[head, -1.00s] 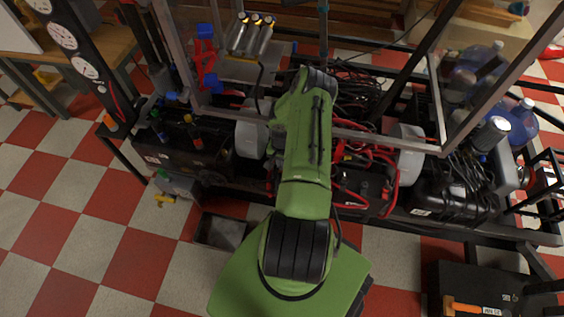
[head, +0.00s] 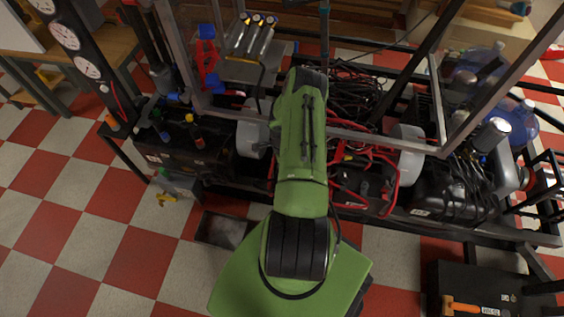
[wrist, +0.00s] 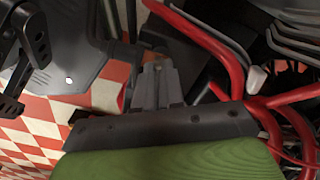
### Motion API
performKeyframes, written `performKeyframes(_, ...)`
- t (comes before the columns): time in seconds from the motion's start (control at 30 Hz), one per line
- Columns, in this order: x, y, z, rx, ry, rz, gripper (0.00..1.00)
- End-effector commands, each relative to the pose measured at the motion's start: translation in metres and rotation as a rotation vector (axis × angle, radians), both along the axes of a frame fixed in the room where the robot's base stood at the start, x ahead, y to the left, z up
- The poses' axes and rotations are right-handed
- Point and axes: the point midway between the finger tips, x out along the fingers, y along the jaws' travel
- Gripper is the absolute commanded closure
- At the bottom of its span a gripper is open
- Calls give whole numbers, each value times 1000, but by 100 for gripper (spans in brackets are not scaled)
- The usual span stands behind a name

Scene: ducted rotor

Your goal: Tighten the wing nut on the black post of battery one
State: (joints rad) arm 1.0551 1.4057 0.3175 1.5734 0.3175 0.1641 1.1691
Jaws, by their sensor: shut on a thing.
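In the wrist view, my gripper (wrist: 155,87) shows as grey jaws close together, in front of the dark plate and green wrist housing. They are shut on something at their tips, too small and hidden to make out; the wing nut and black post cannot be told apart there. Thick red cables (wrist: 205,38) run just right of the jaws. In the head view, my green arm covers the gripper and the spot it works on. A black battery (head: 374,187) with red cables (head: 345,166) shows just right of the arm; I cannot read its number.
A metal frame bar (head: 388,139) crosses above the battery area. Grey rounded housings stand left (head: 249,134) and right (head: 407,153) of the arm. Bundled black cables (head: 357,92) lie behind. A shallow dark tray (head: 222,230) sits on the chequered floor, which is open at the left.

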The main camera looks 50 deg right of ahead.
Motion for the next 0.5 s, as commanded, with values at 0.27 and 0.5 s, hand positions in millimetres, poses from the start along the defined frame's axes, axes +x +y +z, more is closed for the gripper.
performKeyframes(0.27, 2, -2, 2, -2, -2, -244, 100)
performKeyframes(0.5, 3, -3, 2, -3, -2, -404, 100)
